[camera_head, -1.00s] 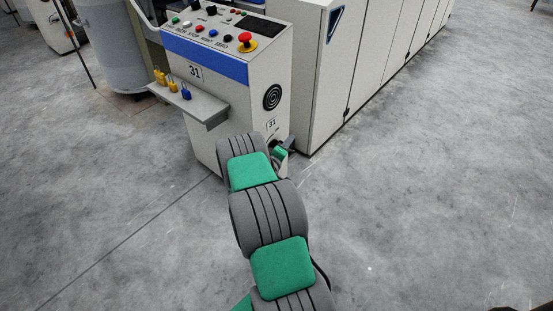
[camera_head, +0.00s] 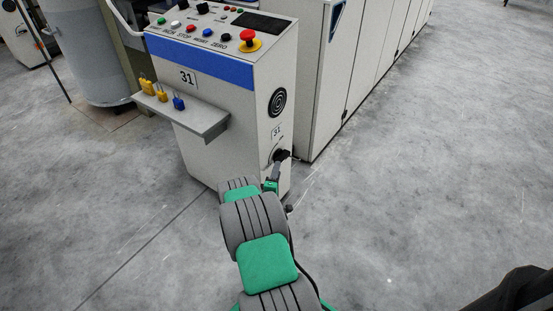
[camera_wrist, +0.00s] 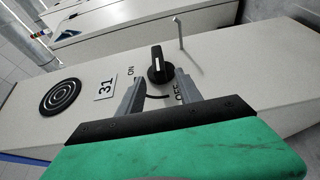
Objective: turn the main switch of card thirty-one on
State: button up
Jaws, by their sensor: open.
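The main switch is a black rotary knob (camera_wrist: 158,68) with a white pointer line on the pale side face of the cabinet numbered 31 (camera_head: 235,125). In the wrist view the ON label lies left of it and the OFF label lower right. I cannot tell for sure which label the pointer marks. My gripper (camera_wrist: 160,77) is open, its two grey fingers apart and pointing at the knob from below in the picture, with nothing between them that I can see gripped. Contact with the knob is unclear. In the head view the knob (camera_head: 283,154) is partly hidden by my gripper.
A thin metal rod (camera_wrist: 180,34) sticks out from the panel beside the knob. A round black vent (camera_head: 277,102) is above the switch. A shelf (camera_head: 207,122) with yellow and blue padlocks juts from the cabinet's front. An emergency stop (camera_head: 249,40) is on top.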

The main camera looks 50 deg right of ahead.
aim_at(282, 160)
jog(key=x, duration=0.2)
jog(key=b+x, duration=0.1)
jog(key=x, duration=0.1)
jog(key=s+x, duration=0.1)
jog(key=x, duration=0.1)
jog(key=shift+w+d, duration=0.1)
jog(key=shift+d, duration=0.3)
jog(key=shift+w+d+r, duration=0.1)
jog(key=shift+w+d, duration=0.1)
jog(key=shift+d, duration=0.05)
grip_shut()
